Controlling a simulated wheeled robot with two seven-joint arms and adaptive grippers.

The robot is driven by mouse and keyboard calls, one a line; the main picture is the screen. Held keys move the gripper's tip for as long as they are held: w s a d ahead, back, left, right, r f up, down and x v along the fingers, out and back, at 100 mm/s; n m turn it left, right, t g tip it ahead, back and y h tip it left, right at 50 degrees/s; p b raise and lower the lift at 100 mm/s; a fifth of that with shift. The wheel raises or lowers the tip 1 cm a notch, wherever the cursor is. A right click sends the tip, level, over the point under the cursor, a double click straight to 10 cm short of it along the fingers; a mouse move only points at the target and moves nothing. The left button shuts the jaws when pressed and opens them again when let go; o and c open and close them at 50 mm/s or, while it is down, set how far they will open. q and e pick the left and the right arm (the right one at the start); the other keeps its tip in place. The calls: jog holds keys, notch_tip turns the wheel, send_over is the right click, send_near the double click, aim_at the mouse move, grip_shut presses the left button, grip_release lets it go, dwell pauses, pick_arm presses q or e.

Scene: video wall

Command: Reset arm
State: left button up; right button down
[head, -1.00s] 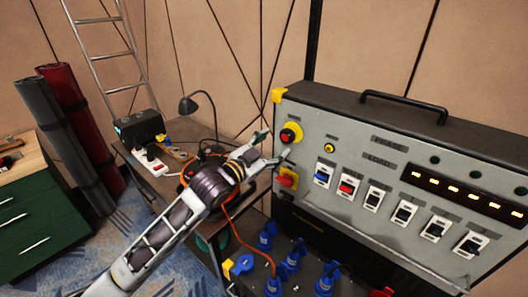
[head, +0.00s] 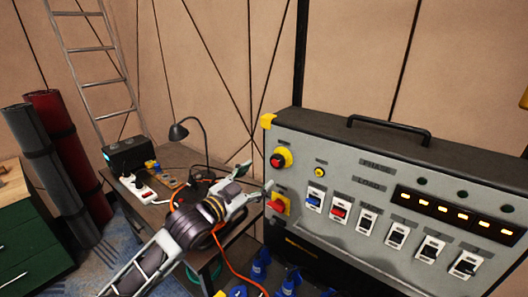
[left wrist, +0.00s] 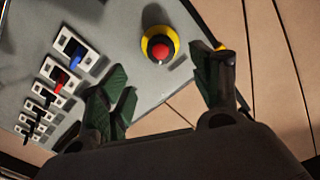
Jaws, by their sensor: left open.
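My left gripper (head: 257,178) is open and empty in front of the left end of the grey control panel (head: 330,155). A round red button with a yellow collar (head: 281,158) is on the panel just right of its fingers, and a red rotary switch on a yellow plate (head: 280,204) is just below. In the left wrist view the open fingers (left wrist: 165,75) point toward the panel, with the red button (left wrist: 160,50) showing between them, apart from both. A blue rocker switch (head: 315,198) and a red one (head: 339,211) are in the panel's row. My right gripper is out of view.
A low table (head: 180,160) with a power strip (head: 140,187), a black lamp (head: 180,131) and orange cable lies behind my left arm. Blue plugs (head: 261,265) stick out below the panel. A ladder (head: 95,50), rolled mats (head: 65,140) and a green cabinet (head: 35,240) stand left.

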pick_arm(q)
jog(key=s+a+f+n+g+y, duration=0.1)
jog(key=s+a+f+n+y, duration=0.1)
jog(key=f, duration=0.3)
jog(key=s+a+f+n+g+y, duration=0.1)
jog(key=a+f+y, duration=0.1)
jog(key=f, duration=0.3)
jog(key=s+a+f+n+g+y, duration=0.35)
jog(key=s+a+f+g, duration=0.2)
jog(key=s+f, duration=0.55)
jog(key=s+a+f+n+g+y, duration=0.2)
jog(key=s+a+f+n+g, duration=0.3)
jog(key=s+f, duration=0.6)
jog(key=s+a+f+m, duration=0.1)
jog(key=s+f, duration=0.1)
jog(key=f, duration=1.4)
jog(key=s+a+f+m, duration=0.1)
jog(key=s+f, duration=0.1)
jog(key=f, duration=1.3)
jog(key=s+a+f, duration=0.1)
jog(key=s+f, duration=0.9)
jog(key=s, duration=0.1)
jog(key=s+a+f+g, duration=0.1)
jog(key=s+a+f, duration=0.1)
jog(key=s+f, duration=0.8)
jog(key=shift+s+a+f, duration=0.25)
jog(key=shift+s+f, duration=0.05)
jog(key=shift+s, duration=0.35)
jog(key=shift+g, duration=0.25)
